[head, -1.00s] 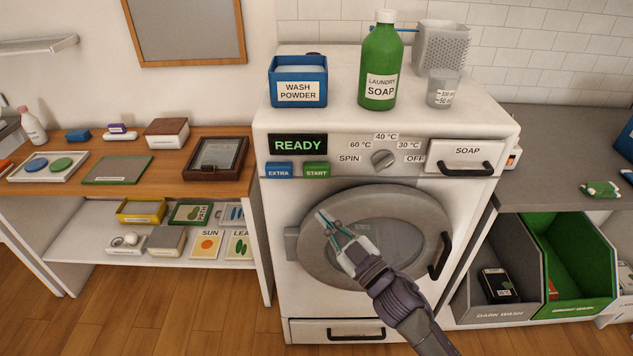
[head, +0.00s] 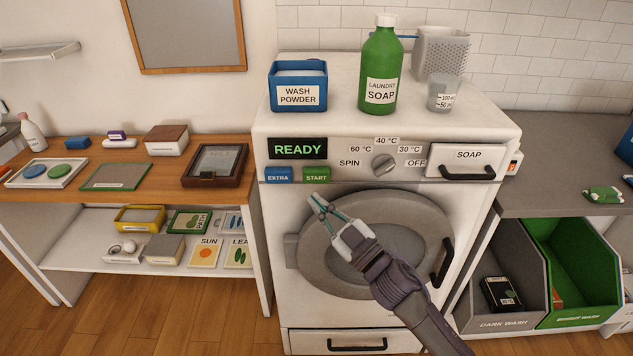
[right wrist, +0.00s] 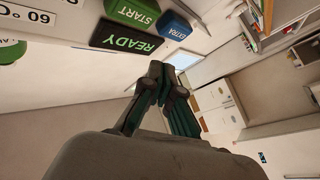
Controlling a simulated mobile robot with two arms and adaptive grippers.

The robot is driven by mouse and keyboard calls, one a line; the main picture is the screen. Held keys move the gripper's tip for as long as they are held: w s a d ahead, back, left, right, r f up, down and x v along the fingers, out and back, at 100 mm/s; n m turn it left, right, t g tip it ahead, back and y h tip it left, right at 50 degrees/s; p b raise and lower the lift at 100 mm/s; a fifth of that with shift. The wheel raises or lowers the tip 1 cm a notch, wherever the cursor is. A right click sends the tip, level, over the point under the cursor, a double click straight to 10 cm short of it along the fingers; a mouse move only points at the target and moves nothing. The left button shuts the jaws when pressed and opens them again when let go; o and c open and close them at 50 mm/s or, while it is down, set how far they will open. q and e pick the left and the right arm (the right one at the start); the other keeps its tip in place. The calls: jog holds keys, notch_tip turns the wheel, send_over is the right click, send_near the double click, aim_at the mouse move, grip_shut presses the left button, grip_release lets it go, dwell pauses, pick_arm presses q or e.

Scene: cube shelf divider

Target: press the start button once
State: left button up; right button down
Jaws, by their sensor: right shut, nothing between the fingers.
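The green START button (head: 316,174) is on the front panel of the white washing machine (head: 300,310), under the display (head: 298,149) that reads READY. The START button also shows at the top of the right wrist view (right wrist: 137,12), beside the blue EXTRA button (right wrist: 173,25). My right gripper (head: 316,202) is shut and empty. In the head view its fingertips appear just below the START button, in front of the machine's door. A gap shows between the fingertips and the button. My left gripper is not in view.
The blue EXTRA button (head: 279,175) sits just left of START. The dial (head: 383,164) and soap drawer (head: 466,160) are to the right. The round door (head: 420,235) has a black handle (head: 441,262). A green soap bottle (head: 380,70) stands on top.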

aim_at(311, 175)
jog(key=shift+w+b, duration=0.65)
jog(key=shift+w, duration=1.85)
jog(key=shift+w, duration=0.15)
jog(key=shift+w, duration=0.25)
jog(key=shift+w+b, duration=0.3)
jog(key=shift+w, duration=0.3)
jog(key=shift+s, duration=0.1)
dwell(0.4)
jog(key=shift+s+p, duration=0.65)
jog(key=shift+s, duration=0.25)
